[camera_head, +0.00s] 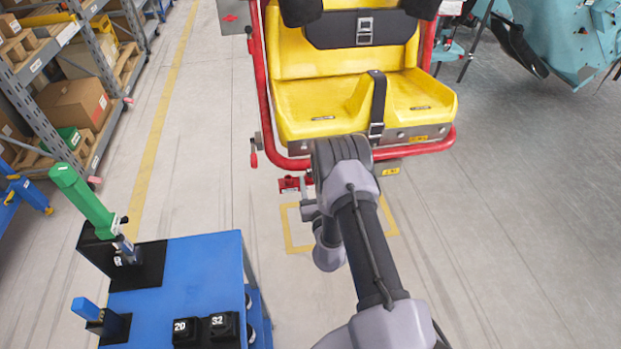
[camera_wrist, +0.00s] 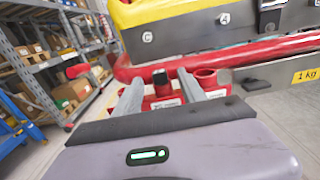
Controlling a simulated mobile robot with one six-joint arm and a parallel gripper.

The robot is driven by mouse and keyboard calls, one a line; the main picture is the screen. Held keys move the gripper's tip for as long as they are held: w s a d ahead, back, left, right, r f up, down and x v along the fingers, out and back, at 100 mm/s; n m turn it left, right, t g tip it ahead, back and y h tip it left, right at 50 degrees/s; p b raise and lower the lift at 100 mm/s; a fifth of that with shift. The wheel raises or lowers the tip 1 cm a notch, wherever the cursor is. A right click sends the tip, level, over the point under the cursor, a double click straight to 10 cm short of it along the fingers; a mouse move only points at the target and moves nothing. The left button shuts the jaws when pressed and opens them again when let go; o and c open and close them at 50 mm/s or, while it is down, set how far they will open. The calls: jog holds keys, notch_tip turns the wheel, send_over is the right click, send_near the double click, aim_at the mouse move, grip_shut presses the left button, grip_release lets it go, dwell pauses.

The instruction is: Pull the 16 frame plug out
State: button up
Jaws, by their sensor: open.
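A red bracket (camera_wrist: 205,82) sits at the lower edge of the yellow seat's red frame, with small white labels too small to read. A small black-topped piece (camera_wrist: 161,79), perhaps the 16 frame plug, stands up at this bracket; I cannot read a 16 on it. My gripper (camera_wrist: 160,90) is open, with one finger on each side of the black-topped piece in the wrist view. I cannot tell whether the fingers touch it. In the head view, my gripper (camera_head: 307,200) is beside the red bracket (camera_head: 289,184), partly hidden by my arm.
The yellow seat (camera_head: 310,104) with its red tube frame (camera_head: 268,120) is just above and beyond my gripper. A blue table (camera_head: 190,275) at lower left bears a green-handled tool (camera_head: 85,200), a blue-handled tool (camera_head: 86,309) and black blocks marked 20 (camera_head: 186,331) and 32 (camera_head: 222,325). Shelves stand left.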

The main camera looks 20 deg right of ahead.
aim_at(310, 171)
jog(key=b+x, duration=0.1)
jog(key=x, duration=0.3)
jog(key=shift+w, duration=0.2)
grip_shut()
